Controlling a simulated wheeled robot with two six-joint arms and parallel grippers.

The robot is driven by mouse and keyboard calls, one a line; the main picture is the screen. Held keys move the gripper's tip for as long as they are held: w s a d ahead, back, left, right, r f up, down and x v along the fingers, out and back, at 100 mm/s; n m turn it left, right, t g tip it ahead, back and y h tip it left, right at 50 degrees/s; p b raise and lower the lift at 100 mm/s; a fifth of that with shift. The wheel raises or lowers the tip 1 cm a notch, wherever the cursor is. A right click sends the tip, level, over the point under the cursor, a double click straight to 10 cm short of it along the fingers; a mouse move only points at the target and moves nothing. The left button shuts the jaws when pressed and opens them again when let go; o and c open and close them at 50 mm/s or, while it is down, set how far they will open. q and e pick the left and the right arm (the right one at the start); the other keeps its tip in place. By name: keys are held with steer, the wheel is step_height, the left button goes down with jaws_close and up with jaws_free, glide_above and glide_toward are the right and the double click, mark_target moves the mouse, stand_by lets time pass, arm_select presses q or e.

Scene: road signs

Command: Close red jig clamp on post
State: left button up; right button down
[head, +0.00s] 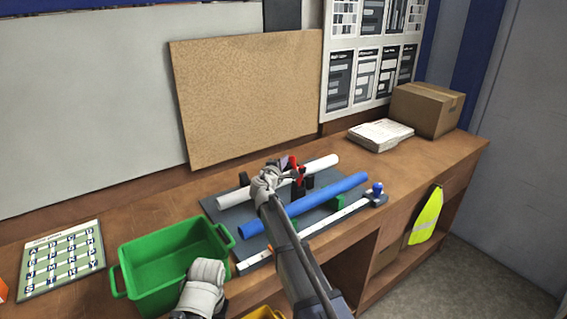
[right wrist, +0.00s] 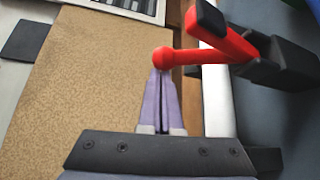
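The red jig clamp (right wrist: 220,48) has a red lever with a round red knob and a dark base, beside a white post (right wrist: 214,105). In the head view the clamp (head: 299,174) shows partly behind my right gripper, at the white post (head: 235,197), which lies on a dark jig board. My right gripper (right wrist: 161,72) has its two lilac fingers together, tips at the knob; I cannot tell whether they touch it. In the head view my right gripper (head: 279,167) is over the board. My left wrist (head: 203,280) is at the bottom; its fingers are hidden.
A blue post (head: 325,194) lies in front of the white one. A green bin (head: 165,255) stands left of the board. A corkboard (head: 245,95) leans behind. A cardboard box (head: 427,108) and papers (head: 380,134) are at the far right. The bench right of the board is clear.

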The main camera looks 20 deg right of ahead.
mark_target(300, 172)
steer(key=s, duration=0.1)
steer(key=s+r+m, duration=0.1)
steer(key=s+d, duration=0.1)
steer(key=shift+s+d+r+t+h+b, duration=0.1)
steer(key=shift+s+r+t+h+b, duration=0.1)
steer(key=shift+t+h+b, duration=0.15)
steer(key=s+m+b, duration=0.1)
steer(key=s+d+f+m+t+b, duration=0.1)
steer(key=s+b, duration=0.1)
steer(key=s+d+m+h+b, duration=0.1)
steer(key=s, duration=0.1)
steer(key=shift+s+f+t+b, duration=0.15)
steer(key=shift+s+t+b, duration=0.1)
steer(key=shift+b, duration=0.15)
steer(key=shift+s+d+f+b, duration=0.25)
steer(key=shift+s+f+b, duration=0.3)
steer(key=shift+s, duration=0.1)
steer(key=shift+s+d+f+b, duration=0.2)
steer(key=shift+s+f+b, duration=0.35)
steer(key=shift+s, duration=0.1)
steer(key=shift+s+d, duration=0.1)
steer(key=shift+s, duration=0.05)
